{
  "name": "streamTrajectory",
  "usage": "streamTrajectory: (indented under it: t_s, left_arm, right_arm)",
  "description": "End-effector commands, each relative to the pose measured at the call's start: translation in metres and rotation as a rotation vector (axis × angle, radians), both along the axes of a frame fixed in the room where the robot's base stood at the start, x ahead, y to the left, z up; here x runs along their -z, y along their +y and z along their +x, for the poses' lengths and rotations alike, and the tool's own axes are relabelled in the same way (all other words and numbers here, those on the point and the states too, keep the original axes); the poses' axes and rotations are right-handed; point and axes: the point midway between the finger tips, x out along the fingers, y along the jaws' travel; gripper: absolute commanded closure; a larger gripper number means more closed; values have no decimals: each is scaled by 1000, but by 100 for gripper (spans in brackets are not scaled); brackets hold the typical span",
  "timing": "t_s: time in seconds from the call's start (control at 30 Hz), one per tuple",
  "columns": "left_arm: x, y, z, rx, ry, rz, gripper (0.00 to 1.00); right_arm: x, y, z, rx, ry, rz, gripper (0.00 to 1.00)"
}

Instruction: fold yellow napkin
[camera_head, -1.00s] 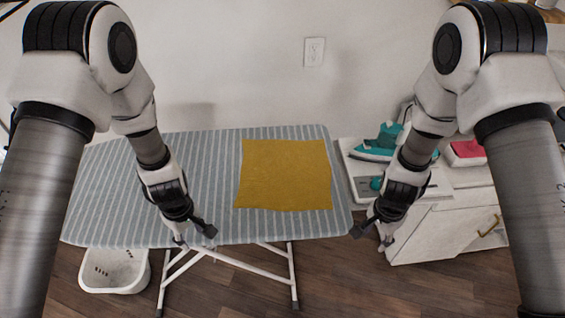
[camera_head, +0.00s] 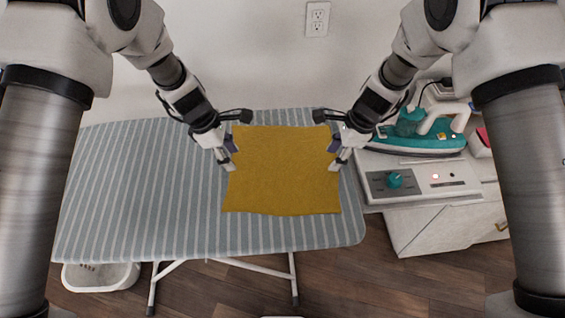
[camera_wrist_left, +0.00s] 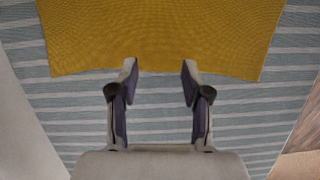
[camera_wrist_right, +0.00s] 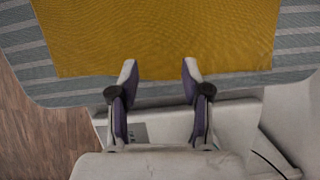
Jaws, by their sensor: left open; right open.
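The yellow napkin (camera_head: 282,175) lies flat and spread out on the striped ironing board (camera_head: 130,190). My left gripper (camera_head: 232,157) is open at the napkin's left edge, toward its far half. My right gripper (camera_head: 335,155) is open at the napkin's right edge, opposite the left one. Neither gripper holds cloth.
A white basket (camera_head: 100,276) is on the floor at lower left. The board's left part is clear. A wall with an outlet (camera_head: 317,19) is behind.

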Motion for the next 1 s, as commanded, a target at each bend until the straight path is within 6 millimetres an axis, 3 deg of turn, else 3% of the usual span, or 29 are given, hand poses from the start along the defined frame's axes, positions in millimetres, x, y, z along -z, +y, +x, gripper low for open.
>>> streamTrajectory:
  t_s: [0.1,0.5,0.57,0.8,1.0]
  left_arm:
    - [11,0,0,-2,1,0,52]
    - [21,0,0,0,-1,1,52]
    - [18,0,0,1,-1,1,59]
    - [19,0,0,1,0,2,100]
    - [20,0,0,1,0,2,100]
  right_arm:
    - [11,0,0,1,0,0,52]
    - [21,0,0,-1,-1,-1,52]
    - [18,0,0,-1,-1,-1,59]
    - [19,0,-1,-1,1,-1,100]
    - [20,0,-1,-1,2,-1,100]
